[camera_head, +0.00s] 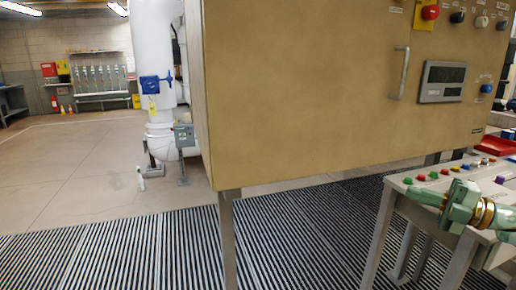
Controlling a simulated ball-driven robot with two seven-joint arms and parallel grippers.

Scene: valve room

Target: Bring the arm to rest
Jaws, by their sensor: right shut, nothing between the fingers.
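My right gripper (415,194) comes in from the right edge, green with brass-coloured rings at its wrist. It is shut and empty. Its fingers point left, in front of the near end of a grey table (409,187). I cannot tell whether it touches the table. My left gripper is out of view.
A large tan cabinet (300,100) on legs fills the middle, with a handle, display and knobs. Several coloured buttons and a red tray (494,146) are on the table. Striped matting (130,250) covers the near floor. White pipes (152,60) stand behind; the left floor is open.

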